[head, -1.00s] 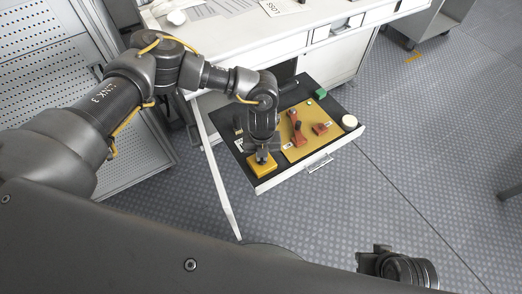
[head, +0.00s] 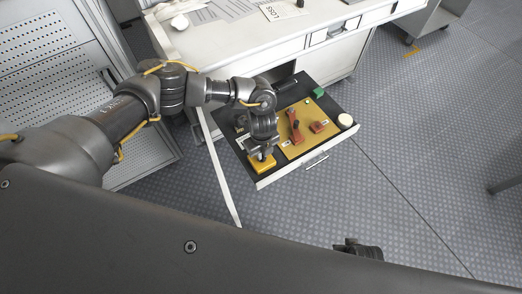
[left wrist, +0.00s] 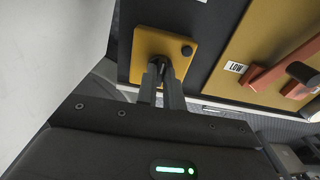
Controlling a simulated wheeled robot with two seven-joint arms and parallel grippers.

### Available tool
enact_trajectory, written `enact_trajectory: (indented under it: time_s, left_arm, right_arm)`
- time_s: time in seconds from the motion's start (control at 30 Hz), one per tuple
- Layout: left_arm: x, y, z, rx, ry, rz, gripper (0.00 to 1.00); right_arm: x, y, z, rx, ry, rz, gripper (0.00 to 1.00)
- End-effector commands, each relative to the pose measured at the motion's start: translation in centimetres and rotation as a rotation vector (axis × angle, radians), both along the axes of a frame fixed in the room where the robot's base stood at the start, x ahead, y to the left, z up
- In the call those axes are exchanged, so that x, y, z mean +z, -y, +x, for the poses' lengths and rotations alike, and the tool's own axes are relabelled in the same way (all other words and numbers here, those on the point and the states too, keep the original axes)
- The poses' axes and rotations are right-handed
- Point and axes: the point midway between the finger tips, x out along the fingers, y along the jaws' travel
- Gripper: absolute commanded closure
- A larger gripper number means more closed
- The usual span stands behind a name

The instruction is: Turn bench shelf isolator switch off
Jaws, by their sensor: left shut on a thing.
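The isolator switch is a yellow box (head: 262,167) at the near left corner of the pulled-out black shelf. My left gripper (head: 262,156) points down at the box. In the left wrist view, its fingers (left wrist: 160,68) are shut on the dark handle, whose exact angle they largely hide. A dark part of my right arm shows at the lower edge of the head view; its fingers cannot be made out.
Beside the switch, a yellow board (head: 306,127) bears red-brown fixtures (head: 295,127). A green block (head: 318,92) and a white round object (head: 345,120) lie at the shelf's right. The white bench (head: 235,45) stands behind, and a perforated cabinet (head: 50,60) at left.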

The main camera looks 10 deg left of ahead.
Motion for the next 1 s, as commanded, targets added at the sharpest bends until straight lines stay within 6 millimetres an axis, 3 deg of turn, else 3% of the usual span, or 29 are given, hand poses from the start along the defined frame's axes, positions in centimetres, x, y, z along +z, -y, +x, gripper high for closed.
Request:
enact_trajectory:
  time_s: [0.4, 0.43, 0.6, 0.87, 1.0]
  left_arm:
    - [0.0, -0.1, 0.1, 0.010, 0.001, 0.001, 1.00]
    - [0.0, -0.1, 0.1, 0.010, 0.001, 0.001, 0.90]
    - [0.0, 0.0, 0.1, 0.009, 0.001, 0.001, 0.69]
    - [0.1, 0.0, 0.0, 0.008, 0.001, 0.001, 0.69]
    - [1.3, 0.0, 0.1, 0.007, 0.001, -0.001, 0.69]
  right_arm:
    - [-0.2, 0.0, -0.1, 0.000, -0.003, 0.000, 0.64]
    - [-0.2, 0.0, -0.1, 0.000, -0.003, 0.000, 0.64]
    - [-0.2, 0.0, -0.1, 0.001, -0.003, 0.000, 0.64]
    - [-0.2, 0.0, -0.1, 0.001, -0.003, 0.000, 0.64]
    - [0.0, 0.0, -0.1, 0.001, 0.002, 0.001, 0.64]
